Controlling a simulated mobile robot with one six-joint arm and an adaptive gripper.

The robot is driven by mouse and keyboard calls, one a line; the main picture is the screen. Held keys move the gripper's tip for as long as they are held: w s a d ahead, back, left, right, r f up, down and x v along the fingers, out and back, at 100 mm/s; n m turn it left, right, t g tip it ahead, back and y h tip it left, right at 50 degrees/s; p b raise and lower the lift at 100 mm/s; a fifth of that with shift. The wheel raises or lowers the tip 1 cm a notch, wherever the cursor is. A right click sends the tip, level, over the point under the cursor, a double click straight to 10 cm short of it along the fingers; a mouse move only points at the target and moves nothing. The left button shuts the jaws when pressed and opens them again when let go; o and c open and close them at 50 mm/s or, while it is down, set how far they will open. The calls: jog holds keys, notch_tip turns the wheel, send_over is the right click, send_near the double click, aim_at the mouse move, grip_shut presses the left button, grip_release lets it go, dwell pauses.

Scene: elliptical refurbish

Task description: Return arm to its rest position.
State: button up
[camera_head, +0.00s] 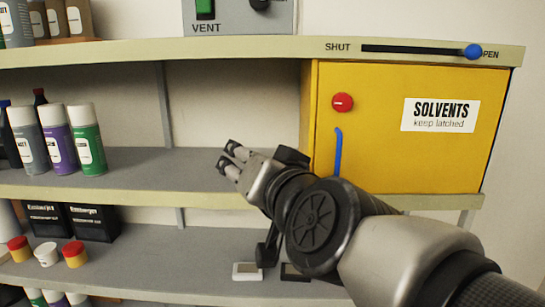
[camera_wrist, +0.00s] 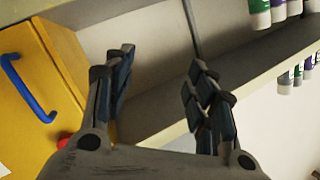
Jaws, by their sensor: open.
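My gripper (camera_head: 228,158) is in front of the middle shelf, left of the yellow cabinet, with its fingers pointing left in the head view. In the wrist view my gripper (camera_wrist: 158,95) has its two fingers spread apart with nothing between them. My arm reaches in from the lower right and covers part of the cabinet's lower left corner. The yellow solvents cabinet (camera_head: 380,165) has its door shut, with a red knob (camera_head: 342,102) and a blue handle (camera_head: 338,152). The cabinet also shows at the left of the wrist view (camera_wrist: 35,75), tilted.
Spray cans (camera_head: 88,150) stand on the middle shelf (camera_head: 150,165) at the left. Black boxes (camera_head: 92,222) and small red-lidded jars (camera_head: 75,253) are on the lower shelf. A slider with a blue knob (camera_head: 473,51) sits at the OPEN end. The middle shelf's centre is clear.

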jog(key=s+d+f+g+h+b, duration=0.2)
jog(key=s+d+f, duration=0.4)
jog(key=f, duration=0.6)
jog(key=s+d+f+n+g+h+b, duration=0.1)
jog(key=s+d+f+g+b, duration=0.3)
jog(key=f, duration=0.8)
jog(key=s+d+f+n+g+h+b, duration=0.1)
jog(key=s+d+f+g+h+b, duration=0.2)
jog(key=s+d+f, duration=0.4)
jog(key=s+f+g, duration=0.1)
jog(key=s+f, duration=0.3)
jog(key=f, duration=0.2)
jog(key=shift+s+d, duration=0.2)
jog(key=shift+d, duration=0.2)
